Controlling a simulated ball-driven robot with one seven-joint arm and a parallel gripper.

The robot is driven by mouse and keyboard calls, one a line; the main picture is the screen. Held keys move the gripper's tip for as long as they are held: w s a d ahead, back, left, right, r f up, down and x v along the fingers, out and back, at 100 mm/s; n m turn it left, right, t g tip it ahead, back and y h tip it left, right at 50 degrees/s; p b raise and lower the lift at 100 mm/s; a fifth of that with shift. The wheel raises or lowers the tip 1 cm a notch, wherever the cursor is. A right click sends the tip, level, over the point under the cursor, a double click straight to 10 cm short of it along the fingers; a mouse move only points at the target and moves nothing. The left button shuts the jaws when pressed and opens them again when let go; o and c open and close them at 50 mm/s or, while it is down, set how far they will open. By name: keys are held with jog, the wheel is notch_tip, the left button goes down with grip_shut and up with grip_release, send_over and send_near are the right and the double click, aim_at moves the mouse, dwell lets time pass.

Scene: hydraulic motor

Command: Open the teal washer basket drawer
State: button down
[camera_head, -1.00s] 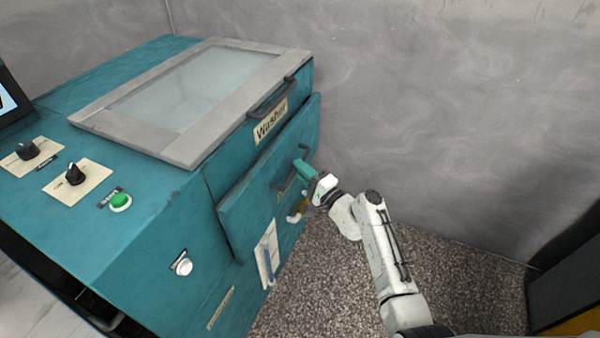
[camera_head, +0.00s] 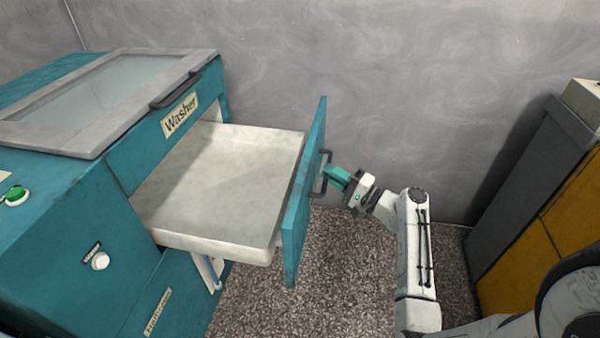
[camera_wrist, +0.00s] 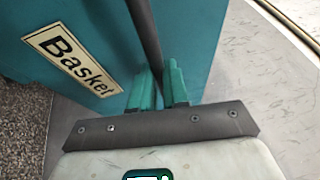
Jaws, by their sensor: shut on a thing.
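The teal washer basket drawer (camera_head: 303,195) stands pulled well out of the washer (camera_head: 60,215), with its pale, empty tray (camera_head: 220,185) showing behind the teal front. Its dark bar handle (camera_head: 322,172) is on the outer face. My gripper (camera_head: 335,177), with teal fingers, is at that handle from the right. In the wrist view, the fingers (camera_wrist: 160,90) are shut on the dark handle bar (camera_wrist: 144,40), one on each side. A "Basket" label (camera_wrist: 72,60) shows on the drawer front to the left of the fingers.
The washer's glass lid (camera_head: 95,95) is closed on top. A yellow and grey cabinet (camera_head: 540,230) stands at the right. A grey wall (camera_head: 370,80) is behind. Speckled floor (camera_head: 330,275) lies open between drawer and cabinet.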

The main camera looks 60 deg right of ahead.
jog(key=s+d, duration=0.3)
jog(key=s, duration=0.6)
jog(key=shift+s+d+b, duration=0.2)
jog(key=shift+s+b, duration=0.1)
jog(key=shift+b, duration=0.05)
jog(key=c, duration=1.1)
grip_release()
jog(key=s, duration=0.3)
jog(key=s+f, duration=0.1)
jog(key=s, duration=0.3)
jog(key=s+f, duration=0.1)
jog(key=s, duration=0.2)
jog(key=shift+s+a, duration=0.25)
jog(key=shift+s, duration=0.05)
